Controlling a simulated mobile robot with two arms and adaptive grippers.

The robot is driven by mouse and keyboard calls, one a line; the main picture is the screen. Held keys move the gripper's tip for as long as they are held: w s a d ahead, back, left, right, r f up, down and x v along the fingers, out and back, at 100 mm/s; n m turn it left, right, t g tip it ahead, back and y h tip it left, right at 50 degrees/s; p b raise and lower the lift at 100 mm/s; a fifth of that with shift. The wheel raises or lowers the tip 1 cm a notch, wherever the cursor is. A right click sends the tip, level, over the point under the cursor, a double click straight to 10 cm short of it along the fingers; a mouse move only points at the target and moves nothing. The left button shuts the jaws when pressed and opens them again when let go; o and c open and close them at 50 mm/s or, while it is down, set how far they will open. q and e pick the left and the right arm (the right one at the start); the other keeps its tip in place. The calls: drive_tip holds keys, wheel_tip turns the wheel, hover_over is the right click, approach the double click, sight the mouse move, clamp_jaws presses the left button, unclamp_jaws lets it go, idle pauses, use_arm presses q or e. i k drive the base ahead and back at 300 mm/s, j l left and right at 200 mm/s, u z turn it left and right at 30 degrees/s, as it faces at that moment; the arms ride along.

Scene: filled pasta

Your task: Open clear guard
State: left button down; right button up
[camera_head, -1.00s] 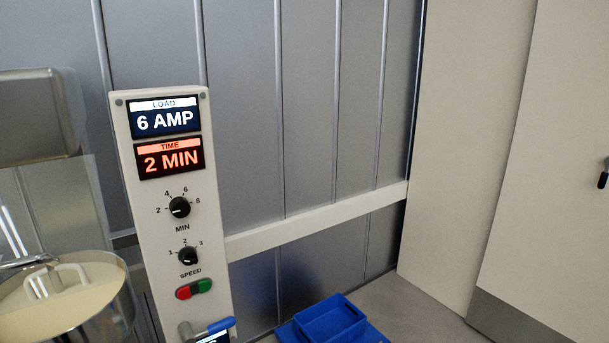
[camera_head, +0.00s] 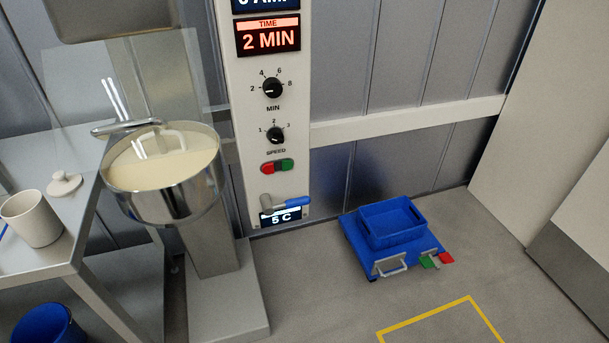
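The clear guard (camera_head: 88,92) is a see-through panel in front of the mixer, below the mixer head (camera_head: 115,15). It stands over the steel mixing bowl (camera_head: 172,192), which holds a pale cream mass. A metal bar (camera_head: 126,127) lies across the back left of the bowl rim, by the guard's lower edge; I cannot tell whether it is the guard's handle. Neither of my grippers is in view.
The control panel (camera_head: 262,180) stands right of the bowl. A steel table (camera_head: 60,262) at left carries a white cup (camera_head: 32,218) and a lid (camera_head: 64,184). A blue bucket (camera_head: 48,326) is below. A blue cart with a bin (camera_head: 392,222) stands on the floor at right.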

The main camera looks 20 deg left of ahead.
sight(102, 132)
drive_tip(key=u, duration=1.4)
